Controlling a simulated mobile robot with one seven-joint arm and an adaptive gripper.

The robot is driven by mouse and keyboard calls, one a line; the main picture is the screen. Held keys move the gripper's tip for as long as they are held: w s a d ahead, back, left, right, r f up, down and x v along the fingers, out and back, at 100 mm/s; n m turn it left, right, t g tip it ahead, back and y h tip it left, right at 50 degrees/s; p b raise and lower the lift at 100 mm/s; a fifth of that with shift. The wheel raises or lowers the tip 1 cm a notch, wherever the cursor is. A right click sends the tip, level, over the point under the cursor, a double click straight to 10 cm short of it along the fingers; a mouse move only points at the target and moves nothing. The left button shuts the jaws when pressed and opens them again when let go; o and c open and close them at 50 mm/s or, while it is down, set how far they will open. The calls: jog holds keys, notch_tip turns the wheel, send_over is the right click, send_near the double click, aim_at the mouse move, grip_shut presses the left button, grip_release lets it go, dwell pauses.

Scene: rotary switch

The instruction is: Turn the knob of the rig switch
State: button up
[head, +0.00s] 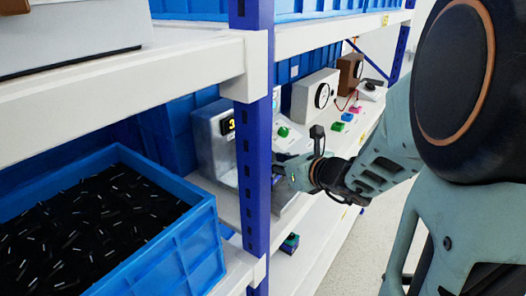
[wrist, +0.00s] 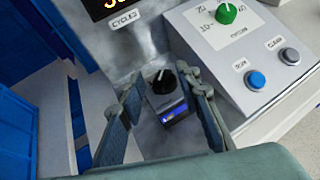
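A small dark switch box (wrist: 168,106) with a black knob (wrist: 160,80) and a light pointer mark shows in the middle of the wrist view. It stands against a grey machine (wrist: 150,30) that has a lit display. No label in view names the rig switch. My gripper (wrist: 160,92) is open, with one finger on each side of the box; I see a gap at the knob and no clear contact. In the head view my gripper (head: 284,170) reaches in at the shelf, partly behind the blue post, and the switch box is hidden.
A sloped control panel (wrist: 250,50) with a green knob (wrist: 227,13), a blue button (wrist: 256,80) and a dark button (wrist: 290,56) is close on the right. A blue shelf post (head: 253,150) stands beside my gripper. A blue bin (head: 165,255) of black parts is at left.

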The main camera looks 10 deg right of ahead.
jog(key=shift+w+f, duration=0.1)
jog(key=shift+w, duration=0.05)
grip_shut()
jog(key=shift+n+y, duration=0.3)
jog(key=shift+y, duration=0.1)
jog(key=n+g+y, duration=0.1)
jog(key=n+g+y+p, duration=0.1)
jog(key=n+y, duration=0.1)
jog(key=d+n+g+y+p, duration=0.1)
jog(key=n, duration=0.1)
jog(key=shift+w+g+y, duration=0.3)
jog(key=shift+w+d+n+g+y+p, duration=0.15)
jog(key=shift+n+g+y+p, duration=0.3)
jog(key=shift+n+g, duration=0.35)
jog(key=shift+w+n+g+y+p, duration=0.1)
jog(key=shift+n+g+y+p, duration=0.15)
jog(key=shift+n+g+y, duration=0.45)
jog(key=shift+f+n+g, duration=0.1)
jog(key=shift+n+g, duration=0.2)
jog(key=shift+g, duration=0.1)
